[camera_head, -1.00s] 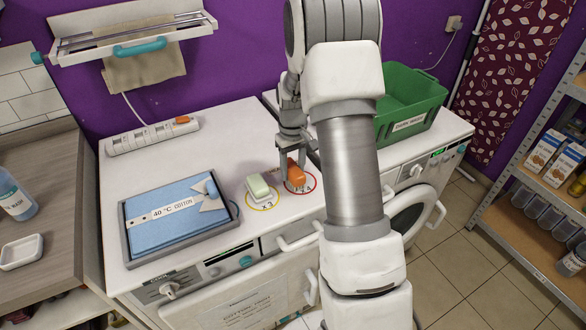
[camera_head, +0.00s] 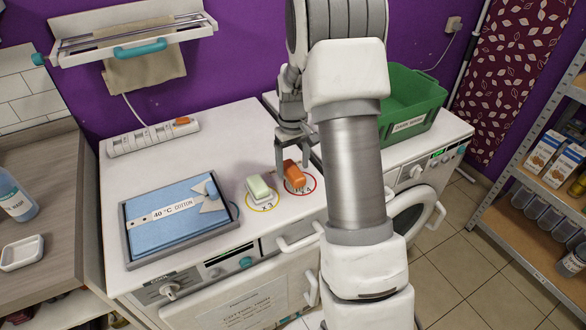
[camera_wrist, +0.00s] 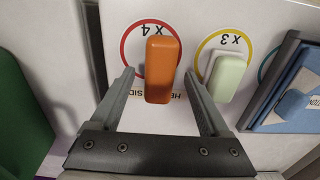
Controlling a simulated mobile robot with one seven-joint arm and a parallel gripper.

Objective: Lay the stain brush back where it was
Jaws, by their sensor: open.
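An orange block-shaped piece (camera_head: 294,175), which looks like the stain brush, rests on the red-ringed x4 mark (camera_head: 314,187) on the white machine top. In the wrist view the same orange piece (camera_wrist: 160,68) stands between my spread fingers, with a gap on each side. My gripper (camera_head: 292,160) is open, just behind and above it in the head view; it also shows in the wrist view (camera_wrist: 158,74). A pale green piece (camera_head: 258,187) rests on the yellow-ringed x3 mark (camera_head: 267,205), left of the orange one.
A tray with a blue folded cloth (camera_head: 165,200) lies to the left. A power strip (camera_head: 152,137) lies at the back. A green bin (camera_head: 408,100) stands right of my arm. The machine top between power strip and marks is clear.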

